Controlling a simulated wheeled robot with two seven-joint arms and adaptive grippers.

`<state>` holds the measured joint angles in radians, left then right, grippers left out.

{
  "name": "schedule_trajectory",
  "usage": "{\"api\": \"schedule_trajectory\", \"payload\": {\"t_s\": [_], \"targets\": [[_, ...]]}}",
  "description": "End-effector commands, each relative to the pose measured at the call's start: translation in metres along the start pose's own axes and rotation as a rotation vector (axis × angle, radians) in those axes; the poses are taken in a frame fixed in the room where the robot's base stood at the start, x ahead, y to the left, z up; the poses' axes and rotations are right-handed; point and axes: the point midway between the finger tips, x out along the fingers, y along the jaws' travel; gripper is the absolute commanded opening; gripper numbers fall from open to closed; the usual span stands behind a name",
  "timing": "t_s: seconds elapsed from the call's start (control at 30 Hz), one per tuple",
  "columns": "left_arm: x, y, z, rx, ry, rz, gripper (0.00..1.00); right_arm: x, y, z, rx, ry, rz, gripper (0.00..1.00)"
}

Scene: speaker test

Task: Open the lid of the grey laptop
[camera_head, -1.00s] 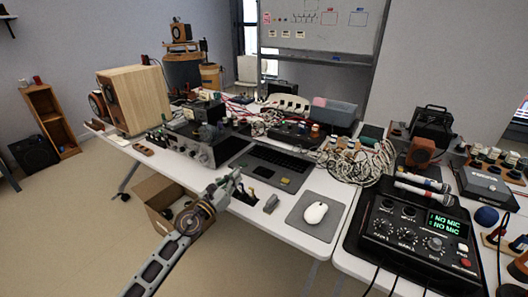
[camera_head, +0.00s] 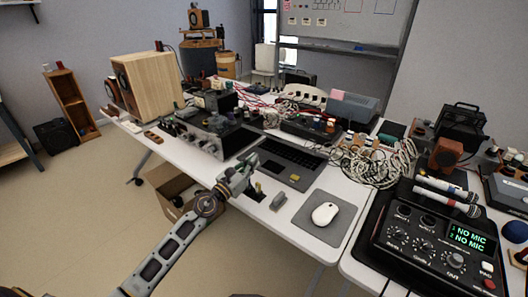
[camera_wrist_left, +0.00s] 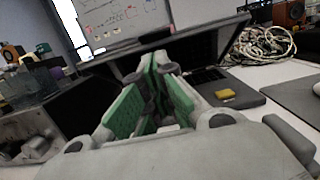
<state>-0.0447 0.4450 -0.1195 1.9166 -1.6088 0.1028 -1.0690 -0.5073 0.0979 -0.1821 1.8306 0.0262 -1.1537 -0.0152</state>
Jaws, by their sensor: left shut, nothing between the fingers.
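The grey laptop (camera_head: 276,160) lies on the white table with its dark keyboard uncovered. A small yellow piece sits on its front right corner. In the left wrist view its keyboard deck (camera_wrist_left: 212,82) shows right of the fingers, and a dark panel, apparently its lid, stands raised behind them. I cannot tell the lid's exact angle. My left gripper (camera_head: 250,162) is over the laptop's front left edge, shut and empty. Its green-padded fingers (camera_wrist_left: 160,64) meet at the tips in the wrist view; any contact with the laptop is unclear. My right gripper is not in view.
A grey mouse pad (camera_head: 312,232) with a white mouse (camera_head: 325,213) lies right of the laptop. A tangled cable heap (camera_head: 375,162) is behind it. A silver amplifier (camera_head: 212,139) stands left. A black mixer (camera_head: 430,245) fills the right front. Open floor is at lower left.

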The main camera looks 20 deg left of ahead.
Motion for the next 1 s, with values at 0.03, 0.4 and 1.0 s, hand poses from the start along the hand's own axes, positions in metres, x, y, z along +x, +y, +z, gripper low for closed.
{"api": "schedule_trajectory", "payload": {"t_s": [0.03,0.4,1.0], "targets": [[0.001,0.000,0.000,0.000,0.000,0.000,0.00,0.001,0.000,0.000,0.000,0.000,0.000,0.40],[0.021,0.000,0.001,-0.001,-0.001,0.000,0.00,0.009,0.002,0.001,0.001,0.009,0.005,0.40],[0.071,0.000,0.000,-0.001,0.000,0.000,0.00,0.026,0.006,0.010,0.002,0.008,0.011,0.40]]}}
